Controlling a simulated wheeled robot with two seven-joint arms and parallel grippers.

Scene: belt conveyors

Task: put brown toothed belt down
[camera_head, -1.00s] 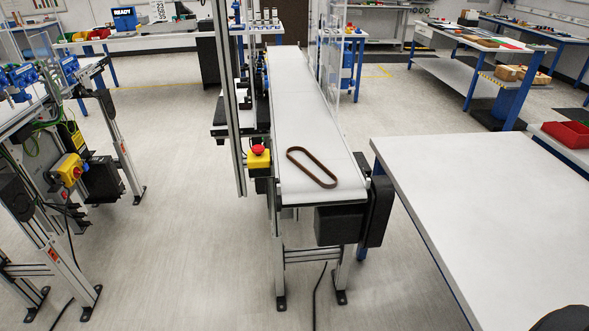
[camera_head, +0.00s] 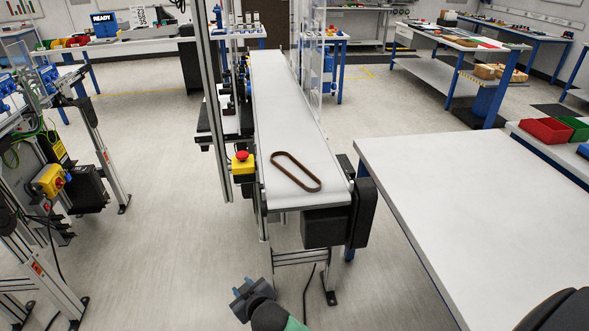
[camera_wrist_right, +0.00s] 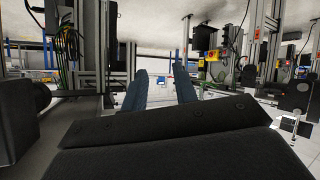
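The brown toothed belt (camera_head: 303,167) is a long, narrow loop. It lies flat and slanted on the near end of the white conveyor (camera_head: 283,105). My right gripper (camera_head: 243,286) shows at the bottom of the head view, left of the conveyor's near legs and apart from the belt. In the right wrist view, its two blue fingers (camera_wrist_right: 161,82) stand apart with nothing between them. The belt cannot be made out in the wrist view. My left gripper is not in view.
A yellow box with a red button (camera_head: 242,160) sits at the conveyor's left edge. A black motor housing (camera_head: 362,212) is at its near right corner. A bare white table (camera_head: 465,190) stands to the right, with a red bin (camera_head: 546,130) beyond. Open floor lies left.

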